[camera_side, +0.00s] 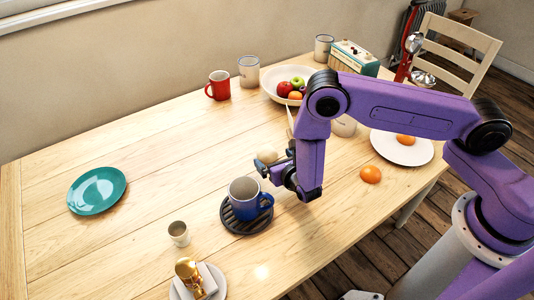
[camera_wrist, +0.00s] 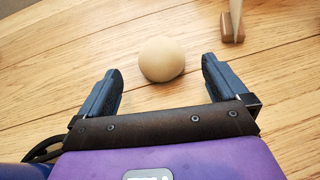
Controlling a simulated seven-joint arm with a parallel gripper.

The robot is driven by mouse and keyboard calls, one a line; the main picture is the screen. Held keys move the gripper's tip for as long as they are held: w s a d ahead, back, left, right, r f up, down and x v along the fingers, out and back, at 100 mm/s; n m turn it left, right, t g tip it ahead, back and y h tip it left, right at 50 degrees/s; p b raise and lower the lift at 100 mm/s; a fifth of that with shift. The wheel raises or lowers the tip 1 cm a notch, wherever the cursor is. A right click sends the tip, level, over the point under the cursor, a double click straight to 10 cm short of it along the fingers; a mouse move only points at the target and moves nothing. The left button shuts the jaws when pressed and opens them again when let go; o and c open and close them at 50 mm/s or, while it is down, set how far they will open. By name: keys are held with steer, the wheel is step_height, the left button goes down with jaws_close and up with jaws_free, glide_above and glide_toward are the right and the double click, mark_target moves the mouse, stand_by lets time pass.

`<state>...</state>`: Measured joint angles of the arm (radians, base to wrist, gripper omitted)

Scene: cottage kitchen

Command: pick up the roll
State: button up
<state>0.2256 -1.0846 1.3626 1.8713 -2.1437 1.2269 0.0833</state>
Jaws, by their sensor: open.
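The roll (camera_wrist: 162,59) is a pale beige, round bun on the wooden table. In the wrist view it lies just beyond and between the two fingertips, with bare wood around it. In the side view the roll (camera_side: 266,156) shows beside my gripper (camera_side: 268,169), near the middle of the table. My gripper (camera_wrist: 160,72) is open and empty, its dark fingers spread wider than the roll. No contact with the roll is visible.
A blue mug (camera_side: 243,193) stands on a dark trivet (camera_side: 247,227) close to my gripper. A wooden block (camera_wrist: 229,28) with a thin pale upright piece stands right of the roll. A fruit bowl (camera_side: 271,92) is behind.

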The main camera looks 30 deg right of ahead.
mark_target(270, 155)
steer(key=shift+x, duration=2.35)
steer(key=shift+r, duration=0.1)
steer(key=c, duration=0.8)
